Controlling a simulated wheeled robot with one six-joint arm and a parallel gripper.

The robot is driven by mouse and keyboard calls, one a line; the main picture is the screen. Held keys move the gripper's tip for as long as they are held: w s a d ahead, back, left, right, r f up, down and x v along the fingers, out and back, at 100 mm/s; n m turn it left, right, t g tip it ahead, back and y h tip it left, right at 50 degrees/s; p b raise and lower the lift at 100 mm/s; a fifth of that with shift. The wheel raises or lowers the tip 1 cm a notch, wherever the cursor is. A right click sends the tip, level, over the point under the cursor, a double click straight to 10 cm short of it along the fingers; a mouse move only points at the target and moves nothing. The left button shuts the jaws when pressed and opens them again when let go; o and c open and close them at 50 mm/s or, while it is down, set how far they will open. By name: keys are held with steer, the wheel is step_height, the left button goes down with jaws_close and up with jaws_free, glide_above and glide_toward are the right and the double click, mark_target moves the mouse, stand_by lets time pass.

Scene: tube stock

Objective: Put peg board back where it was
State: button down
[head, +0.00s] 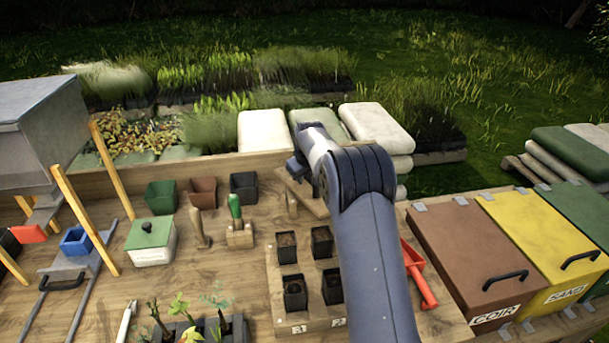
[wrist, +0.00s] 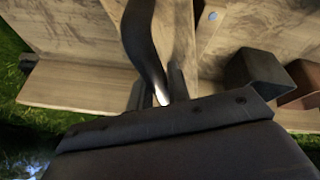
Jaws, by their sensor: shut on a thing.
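The peg board (head: 312,203) is a small wooden board with a stubby peg showing below it, near the back edge of the table in the head view. My gripper (head: 296,168) is at its top, partly hidden by my wrist and arm. In the wrist view my gripper (wrist: 157,92) has its two dark fingers on either side of a dark curved handle with a shiny end. The gripper is shut on the peg board, apparently by this handle. My arm hides the board's right side. I cannot tell whether its pegs touch the table.
A wooden tray (head: 262,252) with several black pots stands just in front. A black pot (head: 244,187) and a green-handled tool (head: 236,228) are to the left. A red scoop (head: 420,280) and lidded bins (head: 470,245) are right. White sacks (head: 265,130) lie behind the back edge.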

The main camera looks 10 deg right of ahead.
steer(key=shift+f, duration=0.1)
steer(key=c, duration=1.3)
jaws_free()
steer(key=shift+c, duration=0.2)
steer(key=shift+r, duration=0.4)
steer(key=b+v, duration=0.1)
steer(key=v, duration=1.1)
steer(key=shift+r, duration=0.2)
